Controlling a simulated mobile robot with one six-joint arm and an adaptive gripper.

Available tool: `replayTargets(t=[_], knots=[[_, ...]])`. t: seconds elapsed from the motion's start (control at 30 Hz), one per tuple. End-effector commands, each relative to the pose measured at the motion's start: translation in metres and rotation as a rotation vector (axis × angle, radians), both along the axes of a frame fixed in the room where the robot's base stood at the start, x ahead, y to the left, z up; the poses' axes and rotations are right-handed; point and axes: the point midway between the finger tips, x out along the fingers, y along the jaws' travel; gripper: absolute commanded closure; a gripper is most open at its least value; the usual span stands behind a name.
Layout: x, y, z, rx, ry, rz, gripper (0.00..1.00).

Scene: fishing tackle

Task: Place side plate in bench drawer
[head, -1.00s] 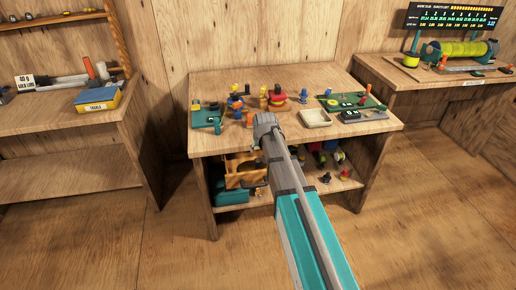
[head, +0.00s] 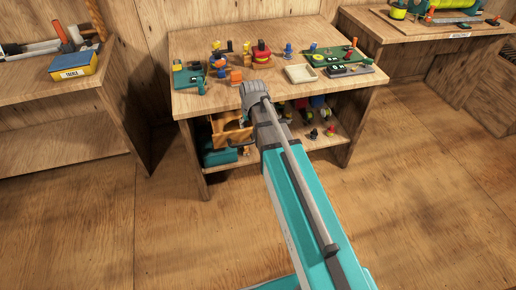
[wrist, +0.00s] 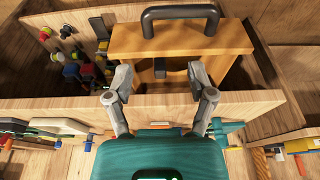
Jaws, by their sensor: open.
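The bench drawer (head: 229,132) is a wooden box under the left part of the middle bench's top, with a dark handle (head: 241,146) on its front. In the wrist view, the drawer front (wrist: 180,41) and its dark bar handle (wrist: 180,13) are at the top. My gripper (wrist: 162,84) is open in the wrist view, its two grey fingers apart in front of a wooden panel near the drawer, with nothing clearly held. In the head view my arm hides the gripper. I cannot tell which small item is the side plate.
The lower shelf holds a teal box (head: 220,157) and other parts. Bare floor lies in front.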

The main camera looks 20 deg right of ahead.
Motion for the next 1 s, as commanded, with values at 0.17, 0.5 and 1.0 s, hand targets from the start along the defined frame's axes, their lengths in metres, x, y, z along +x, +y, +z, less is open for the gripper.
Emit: replayTargets(t=[0.17,0.5,1.0], knots=[[-0.100,0.004,-0.004,-0.001,0.138,0.000,0.29],[-0.160,0.006,-0.005,-0.003,0.248,-0.001,0.29],[-0.158,0.006,-0.005,-0.003,0.246,0.000,0.29]])
